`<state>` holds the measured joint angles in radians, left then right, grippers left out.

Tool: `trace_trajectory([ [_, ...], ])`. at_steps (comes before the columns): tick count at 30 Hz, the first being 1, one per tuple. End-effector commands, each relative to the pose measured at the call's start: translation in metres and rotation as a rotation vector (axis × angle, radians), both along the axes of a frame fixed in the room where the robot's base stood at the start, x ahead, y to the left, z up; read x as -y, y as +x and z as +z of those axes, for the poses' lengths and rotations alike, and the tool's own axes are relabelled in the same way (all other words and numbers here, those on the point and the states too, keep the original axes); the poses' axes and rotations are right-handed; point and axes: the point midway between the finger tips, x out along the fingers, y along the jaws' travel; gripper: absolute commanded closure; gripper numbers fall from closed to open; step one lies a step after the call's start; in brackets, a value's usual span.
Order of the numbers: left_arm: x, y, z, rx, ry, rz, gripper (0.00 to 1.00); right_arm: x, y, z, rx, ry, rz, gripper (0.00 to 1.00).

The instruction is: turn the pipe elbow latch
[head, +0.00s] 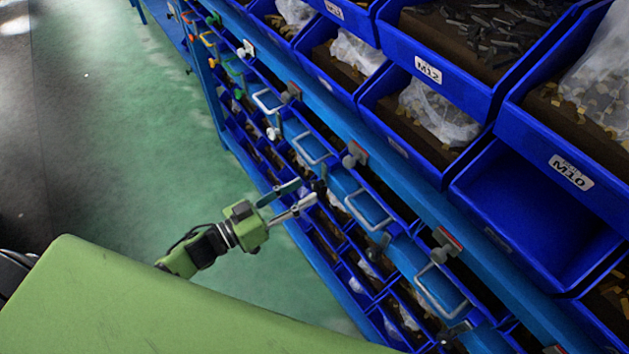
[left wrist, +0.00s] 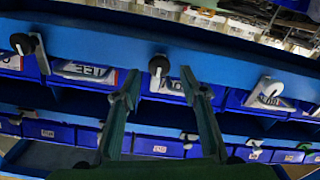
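Other latches show at the left (left wrist: 22,43) and at the right (left wrist: 270,90). In the head view my left gripper (head: 308,190) is open and empty, with its fingers pointing at the rack's lower rows. Whether it touches a latch cannot be told. My right gripper is not in view.
Pale loop handles (head: 368,209) stick out along the row. The green floor (head: 130,140) at the left is clear.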

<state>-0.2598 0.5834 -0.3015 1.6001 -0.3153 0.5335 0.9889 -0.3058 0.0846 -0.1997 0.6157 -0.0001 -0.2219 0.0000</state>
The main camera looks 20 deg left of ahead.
Motion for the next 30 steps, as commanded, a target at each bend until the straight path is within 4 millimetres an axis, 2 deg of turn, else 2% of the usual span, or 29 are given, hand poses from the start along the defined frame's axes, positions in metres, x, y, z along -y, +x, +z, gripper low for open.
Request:
trace_trajectory([
  [3,0.014,0.018,0.003,0.002,-0.002,0.000,0.61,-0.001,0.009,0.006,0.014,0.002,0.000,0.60],
  [9,0.026,0.034,0.000,-0.001,-0.001,0.001,0.61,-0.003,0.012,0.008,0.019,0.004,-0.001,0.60],
  [20,0.029,0.037,-0.001,-0.002,0.000,0.001,0.61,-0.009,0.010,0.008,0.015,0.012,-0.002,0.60],
  [24,0.029,0.037,-0.001,-0.002,0.000,0.001,0.97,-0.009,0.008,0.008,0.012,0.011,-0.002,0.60],
  [25,0.029,0.037,-0.001,-0.002,0.000,0.001,1.00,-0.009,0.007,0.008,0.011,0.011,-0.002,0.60],
  [30,0.029,0.037,-0.001,0.000,0.002,0.000,1.00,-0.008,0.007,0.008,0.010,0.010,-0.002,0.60],
])
